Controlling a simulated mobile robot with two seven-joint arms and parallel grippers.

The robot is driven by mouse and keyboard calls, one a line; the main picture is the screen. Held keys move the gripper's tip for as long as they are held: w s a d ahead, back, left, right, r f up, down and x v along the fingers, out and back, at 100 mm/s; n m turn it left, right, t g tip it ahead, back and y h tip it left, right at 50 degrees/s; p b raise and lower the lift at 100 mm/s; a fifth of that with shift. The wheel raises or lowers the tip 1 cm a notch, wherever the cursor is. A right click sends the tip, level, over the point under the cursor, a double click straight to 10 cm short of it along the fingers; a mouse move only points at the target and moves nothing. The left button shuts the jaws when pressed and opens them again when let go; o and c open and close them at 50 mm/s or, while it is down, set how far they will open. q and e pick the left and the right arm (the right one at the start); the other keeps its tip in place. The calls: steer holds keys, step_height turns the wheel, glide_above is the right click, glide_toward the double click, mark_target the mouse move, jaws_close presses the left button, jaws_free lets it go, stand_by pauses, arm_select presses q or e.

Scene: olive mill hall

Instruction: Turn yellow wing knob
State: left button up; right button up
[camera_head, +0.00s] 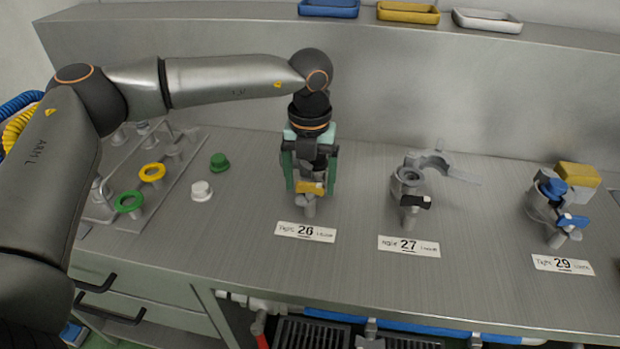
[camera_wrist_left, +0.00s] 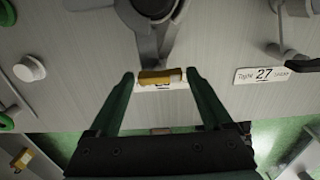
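The yellow wing knob (camera_head: 313,188) sits on a grey fitting above the label 26 (camera_head: 306,232). In the left wrist view the yellow wing knob (camera_wrist_left: 161,76) lies crosswise with a pale right end. My left gripper (camera_head: 311,190) points down over this fitting, with its green fingers spread. In the left wrist view the fingertips of my left gripper (camera_wrist_left: 159,78) stand on either side of the knob, with a small gap at each side. Part of the fitting is hidden behind the gripper in the head view. My right gripper is not in view.
To the right stand a fitting with a black knob (camera_head: 415,201) above label 27 and one with a blue knob (camera_head: 572,220) above label 29. A green knob (camera_head: 219,162) and a white knob (camera_head: 201,191) stand to the left. Trays (camera_head: 408,13) line the back ledge.

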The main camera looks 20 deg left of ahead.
arm_select(q)
steer(key=c, duration=1.1)
steer(key=shift+o, duration=0.2)
